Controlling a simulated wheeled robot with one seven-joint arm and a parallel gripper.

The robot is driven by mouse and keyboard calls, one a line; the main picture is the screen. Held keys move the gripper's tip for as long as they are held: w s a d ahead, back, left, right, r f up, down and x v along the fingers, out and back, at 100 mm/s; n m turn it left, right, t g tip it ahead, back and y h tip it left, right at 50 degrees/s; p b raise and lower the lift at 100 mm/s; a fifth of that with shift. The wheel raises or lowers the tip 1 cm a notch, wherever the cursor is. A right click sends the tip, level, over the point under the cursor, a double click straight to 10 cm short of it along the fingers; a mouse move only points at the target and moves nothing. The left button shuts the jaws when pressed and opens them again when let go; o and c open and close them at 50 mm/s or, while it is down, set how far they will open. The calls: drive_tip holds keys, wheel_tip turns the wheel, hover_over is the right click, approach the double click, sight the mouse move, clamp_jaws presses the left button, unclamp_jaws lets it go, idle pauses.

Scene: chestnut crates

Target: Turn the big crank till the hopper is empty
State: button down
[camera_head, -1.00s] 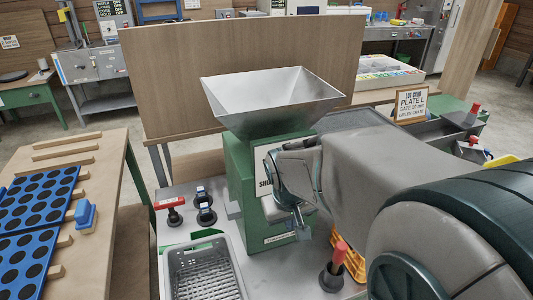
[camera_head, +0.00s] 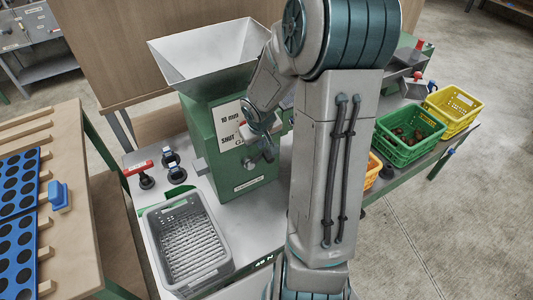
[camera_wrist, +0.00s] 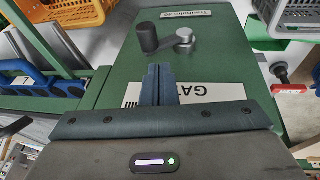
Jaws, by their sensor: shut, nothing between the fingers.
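The green machine (camera_head: 235,135) stands on the bench with the grey flared hopper (camera_head: 205,50) on top. The hopper's sloping inner walls look bare, but I cannot see to its bottom. In the wrist view a crank with a grey arm (camera_wrist: 178,40) and a dark knob (camera_wrist: 147,37) sits on the machine's green face. My gripper (camera_wrist: 158,72) is shut and empty, its fingertips just short of the crank and apart from the knob as far as I can tell. In the head view my arm hides part of the machine's front.
A grey basket (camera_head: 147,232) stands in front of the machine, near a red-handled tool (camera_head: 138,168) and black knobs (camera_head: 172,163). On the right are an orange crate (camera_head: 373,168), a green crate (camera_head: 400,155) holding brown chestnuts and a yellow crate (camera_head: 462,97). A wooden board (camera_head: 75,180) is left.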

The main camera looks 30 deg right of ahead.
sight(267, 155)
drive_tip(key=x, duration=0.4)
drive_tip(key=s+d+b+x, duration=0.1)
drive_tip(key=x, duration=0.1)
drive_tip(key=shift+w+d+f, duration=0.1)
drive_tip(key=shift+d+f, duration=0.05)
drive_tip(key=shift+f, duration=0.25)
drive_tip(key=shift+d+r+p, duration=0.1)
drive_tip(key=shift+p, duration=0.3)
